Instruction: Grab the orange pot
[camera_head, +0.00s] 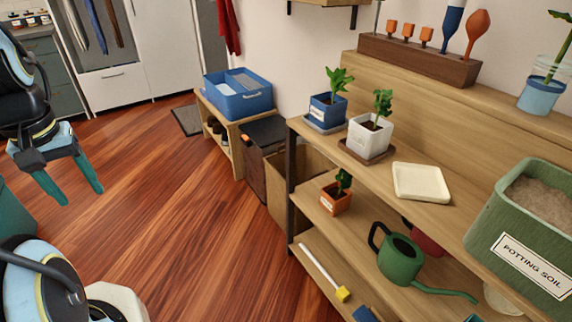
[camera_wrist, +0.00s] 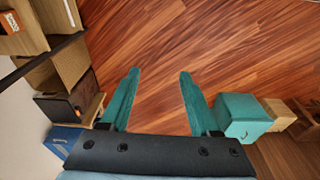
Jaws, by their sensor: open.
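The orange pot (camera_head: 336,201) is a small square pot with a white label and a green plant. It stands upright on the middle shelf board, near the left end, below the white pot. In the wrist view an orange, labelled object (camera_wrist: 11,21) at the top left corner looks like the same pot, cut off by the edge. My gripper (camera_head: 79,196) has two teal fingers spread apart, with nothing between them. It hangs over open floor at the left, well away from the shelf. Its fingers also show in the wrist view (camera_wrist: 159,72).
The upper board holds a blue pot (camera_head: 328,110), white pot (camera_head: 371,134), cream tray (camera_head: 420,183) and potting soil bin (camera_head: 520,230). A green watering can (camera_head: 400,260) stands right of the orange pot. A dark post (camera_head: 292,185) edges the shelf. The wooden floor (camera_head: 170,220) is clear.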

